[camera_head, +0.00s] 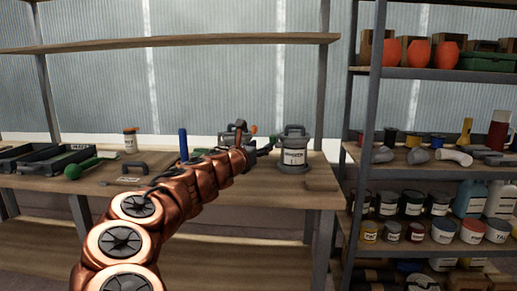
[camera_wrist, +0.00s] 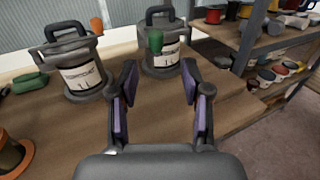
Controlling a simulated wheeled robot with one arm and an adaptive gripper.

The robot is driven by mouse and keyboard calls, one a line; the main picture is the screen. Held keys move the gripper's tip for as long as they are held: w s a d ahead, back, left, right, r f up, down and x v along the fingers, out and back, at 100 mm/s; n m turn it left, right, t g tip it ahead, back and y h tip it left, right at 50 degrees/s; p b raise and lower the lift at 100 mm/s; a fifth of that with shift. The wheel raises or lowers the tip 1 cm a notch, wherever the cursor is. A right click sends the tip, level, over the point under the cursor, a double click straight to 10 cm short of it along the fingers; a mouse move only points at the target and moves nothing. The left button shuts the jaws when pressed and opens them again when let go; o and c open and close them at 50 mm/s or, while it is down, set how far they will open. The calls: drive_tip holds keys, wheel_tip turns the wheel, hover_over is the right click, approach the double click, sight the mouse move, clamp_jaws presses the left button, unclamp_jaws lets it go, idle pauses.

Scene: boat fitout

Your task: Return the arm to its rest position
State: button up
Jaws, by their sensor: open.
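My copper arm reaches from the bottom left of the head view out over the wooden bench (camera_head: 255,195). My gripper (camera_head: 264,150) is at its far end, small and partly hidden by the arm. In the wrist view my gripper (camera_wrist: 159,72) has its two purple-padded fingers spread wide, with nothing between them. A grey labelled canister with a top handle (camera_head: 293,158) stands just right of the gripper in the head view. The wrist view shows two such canisters, one at left (camera_wrist: 84,76) and one beyond the fingertips (camera_wrist: 163,60), both upright and apart from the fingers.
A metal-framed shelf rack (camera_head: 365,115) with cans and bottles stands at right. An upper wooden shelf (camera_head: 180,41) runs above the bench. Black trays (camera_head: 60,160), a green tool (camera_head: 75,170) and an orange-capped jar (camera_head: 130,142) lie left.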

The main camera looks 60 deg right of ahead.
drive_tip(key=shift+a, duration=0.35)
idle(0.5)
